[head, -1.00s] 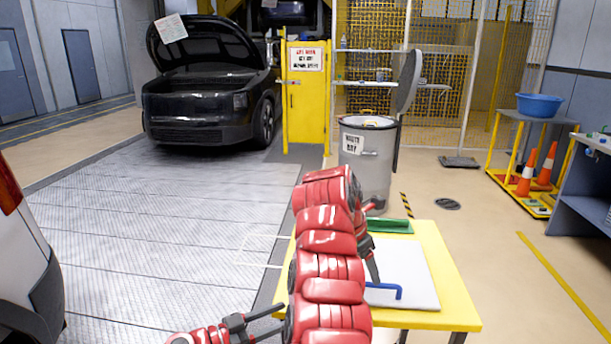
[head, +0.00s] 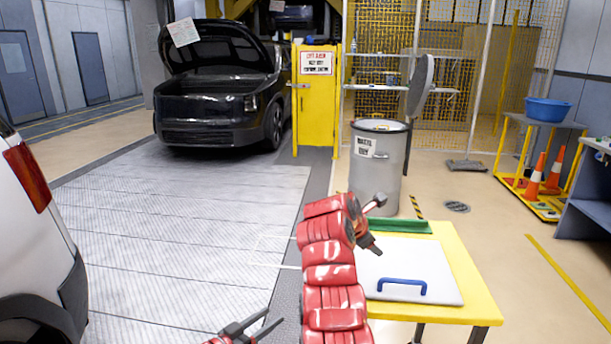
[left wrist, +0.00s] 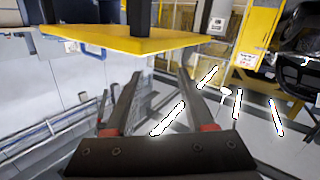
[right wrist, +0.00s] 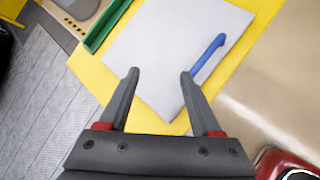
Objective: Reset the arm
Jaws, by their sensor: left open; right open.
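My left gripper (head: 272,317) is low at the bottom edge of the head view, left of the table, with its jaws apart. In the left wrist view it is open and empty (left wrist: 160,78). My right arm's red links rise in the middle of the head view. Its gripper (head: 379,226) is over the left side of the yellow table (head: 455,256), partly hidden by the arm. In the right wrist view it is open (right wrist: 159,77), with nothing between its fingers, above the white panel (right wrist: 170,45).
The white panel's blue handle (head: 402,286) faces me. A green strip (head: 405,226) lies along the table's far side. A grey drum (head: 376,170) with its lid raised stands behind. A black car (head: 215,100) has its hood up. A white vehicle (head: 35,240) is at left. The striped floor is clear.

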